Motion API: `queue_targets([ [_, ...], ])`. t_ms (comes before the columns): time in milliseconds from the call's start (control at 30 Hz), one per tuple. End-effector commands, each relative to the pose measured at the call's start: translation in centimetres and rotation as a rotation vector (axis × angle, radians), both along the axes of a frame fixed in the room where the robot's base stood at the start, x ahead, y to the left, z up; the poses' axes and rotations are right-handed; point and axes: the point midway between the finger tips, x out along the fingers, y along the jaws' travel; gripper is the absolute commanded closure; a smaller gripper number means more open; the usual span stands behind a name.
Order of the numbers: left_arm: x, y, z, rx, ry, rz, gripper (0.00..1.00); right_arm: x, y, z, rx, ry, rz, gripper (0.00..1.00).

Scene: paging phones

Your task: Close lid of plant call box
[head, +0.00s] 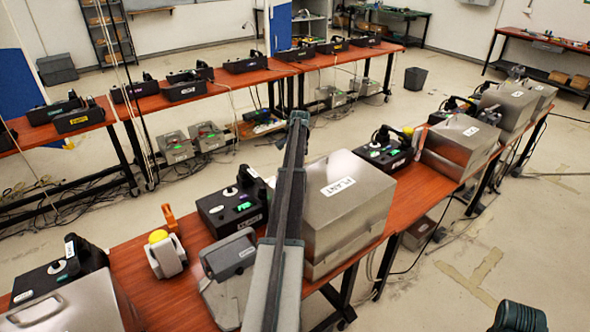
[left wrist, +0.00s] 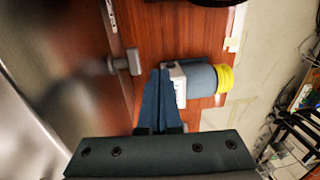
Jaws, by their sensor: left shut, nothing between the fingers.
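The plant call box (head: 372,205) is a shiny metal box labelled PLANT, on the near wooden bench. Its lid is down over the base, with a thin seam low on the front side; I cannot tell if it is fully seated. My left arm runs up past the box's left edge in the head view, and its gripper (head: 298,120) is beyond the box's far side. In the left wrist view the left gripper (left wrist: 160,75) is shut and empty, beside a silver knob-like part (left wrist: 126,62) and a grey cylinder with a yellow end (left wrist: 203,80).
A black phone unit (head: 230,208) and a grey device (head: 230,255) stand left of the plant box. Another black unit (head: 385,152) and a metal box (head: 462,140) stand to its right.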

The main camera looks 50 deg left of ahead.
Motion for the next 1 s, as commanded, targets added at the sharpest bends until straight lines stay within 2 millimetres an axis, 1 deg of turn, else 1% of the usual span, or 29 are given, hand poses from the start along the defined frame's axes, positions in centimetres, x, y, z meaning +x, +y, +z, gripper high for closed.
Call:
queue_targets([
  [33,0.3,0.7,1.7,0.0,0.0,0.0,1.0,0.0,0.0,1.7,0.0,0.0,0.0,0.5],
  [300,0.4,3.2,5.6,0.0,0.0,0.001,1.0,0.0,0.0,5.6,0.0,0.0,0.002,0.5],
  [400,0.5,3.9,6.5,0.0,0.0,0.0,1.0,0.0,0.0,6.5,0.0,0.0,0.001,0.5],
  [533,0.5,4.3,6.9,0.0,-0.001,-0.001,1.0,0.0,0.0,6.9,0.0,0.0,-0.001,0.5],
  [867,0.5,4.3,6.8,0.0,0.0,-0.001,1.0,0.0,0.0,6.8,0.0,0.0,-0.001,0.5],
  [933,0.5,4.3,7.1,0.0,0.0,-0.001,1.0,0.0,0.0,7.1,0.0,0.0,-0.001,0.5],
  [1000,0.5,4.3,8.0,0.0,0.0,-0.001,1.0,0.0,0.0,8.1,0.001,0.0,-0.001,0.5],
])
